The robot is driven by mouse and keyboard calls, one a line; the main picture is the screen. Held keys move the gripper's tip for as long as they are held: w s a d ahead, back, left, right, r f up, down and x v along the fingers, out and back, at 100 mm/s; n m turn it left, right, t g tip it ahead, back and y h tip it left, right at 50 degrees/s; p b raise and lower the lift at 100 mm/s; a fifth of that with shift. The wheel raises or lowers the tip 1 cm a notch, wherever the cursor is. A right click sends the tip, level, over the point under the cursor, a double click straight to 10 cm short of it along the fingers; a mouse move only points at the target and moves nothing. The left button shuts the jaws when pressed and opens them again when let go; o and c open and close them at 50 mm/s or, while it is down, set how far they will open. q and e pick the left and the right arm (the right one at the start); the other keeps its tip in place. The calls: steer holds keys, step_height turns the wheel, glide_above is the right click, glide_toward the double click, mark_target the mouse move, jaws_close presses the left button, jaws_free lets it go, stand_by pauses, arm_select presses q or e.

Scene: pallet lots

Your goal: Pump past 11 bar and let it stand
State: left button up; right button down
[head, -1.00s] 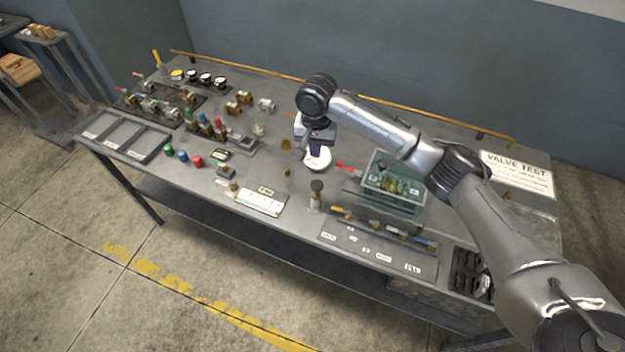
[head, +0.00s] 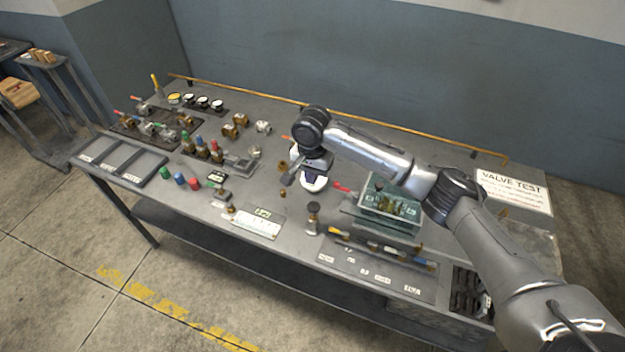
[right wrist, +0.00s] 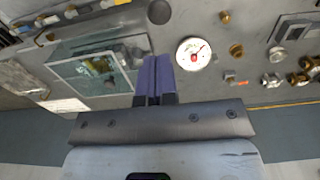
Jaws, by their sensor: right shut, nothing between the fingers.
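A round white gauge (head: 315,184) with a dial lies on the bench, partly hidden by my right gripper in the head view. In the right wrist view, the gauge (right wrist: 193,54) shows a red needle and red centre; its numbers are too small to read. My right gripper (head: 313,174) is shut and empty above the bench beside the gauge. Its purple fingers (right wrist: 154,76) lie together in the wrist view, apart from the gauge in the picture. My left gripper is out of view.
A dark-knobbed post (head: 313,217) stands in front of the gripper. Coloured valves (head: 201,148), small gauges (head: 203,102) and an empty three-part tray (head: 118,158) are at the left. A VALVE TEST sign (head: 514,190) lies at the right.

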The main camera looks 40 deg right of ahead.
mark_target(313, 206)
step_height(313, 206, down, 10)
steer(key=shift+d+f, duration=0.1)
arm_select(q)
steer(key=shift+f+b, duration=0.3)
arm_select(e)
steer(key=shift+f, duration=0.9)
